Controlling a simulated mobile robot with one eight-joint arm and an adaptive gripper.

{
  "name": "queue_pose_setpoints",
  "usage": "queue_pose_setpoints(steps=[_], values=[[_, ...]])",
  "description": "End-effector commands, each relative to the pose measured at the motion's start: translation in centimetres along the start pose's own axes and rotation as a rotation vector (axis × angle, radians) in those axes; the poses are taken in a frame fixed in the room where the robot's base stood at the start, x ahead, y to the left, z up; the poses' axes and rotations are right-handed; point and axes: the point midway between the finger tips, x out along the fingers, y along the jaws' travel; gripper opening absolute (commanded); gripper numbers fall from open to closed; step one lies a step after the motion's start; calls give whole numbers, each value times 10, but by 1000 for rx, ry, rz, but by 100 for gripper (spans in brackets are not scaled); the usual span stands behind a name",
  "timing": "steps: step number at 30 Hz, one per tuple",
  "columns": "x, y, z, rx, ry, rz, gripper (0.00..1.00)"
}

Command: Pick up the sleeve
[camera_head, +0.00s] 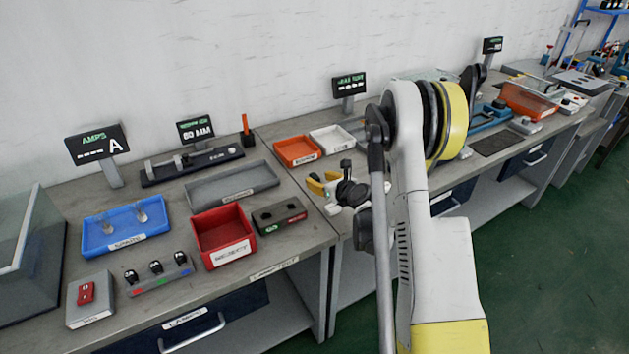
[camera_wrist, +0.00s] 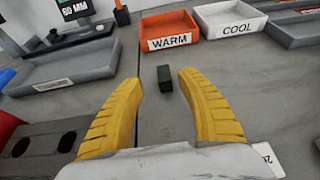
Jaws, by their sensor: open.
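My gripper (camera_wrist: 161,80) is open, with its two yellow fingers spread apart in the wrist view. A small dark block-like piece (camera_wrist: 165,85) stands on the grey bench beyond and between the fingertips, with nothing gripping it. It is probably the sleeve, but the picture is too coarse to be sure. In the head view my gripper (camera_head: 322,184) hangs over the bench near the seam between two tables. The small dark piece cannot be made out there.
An orange tray marked WARM (camera_wrist: 168,33) and a white tray marked COOL (camera_wrist: 234,26) stand behind the piece. A grey tray (camera_wrist: 66,71) lies to the left. A grey holed block (camera_wrist: 45,143) sits close to the left finger. A red bin (camera_head: 222,232) stands farther left.

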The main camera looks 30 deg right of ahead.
Motion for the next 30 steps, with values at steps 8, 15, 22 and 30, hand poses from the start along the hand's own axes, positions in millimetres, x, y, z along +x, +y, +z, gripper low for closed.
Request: queue_pose_setpoints(steps=[8,15,22,30], values=[[42,-6,-8,0,-1,0,45],[45,-6,-5,1,-1,0,45],[45,-6,-5,1,-1,0,0],[45,-6,-5,1,-1,0,0]])
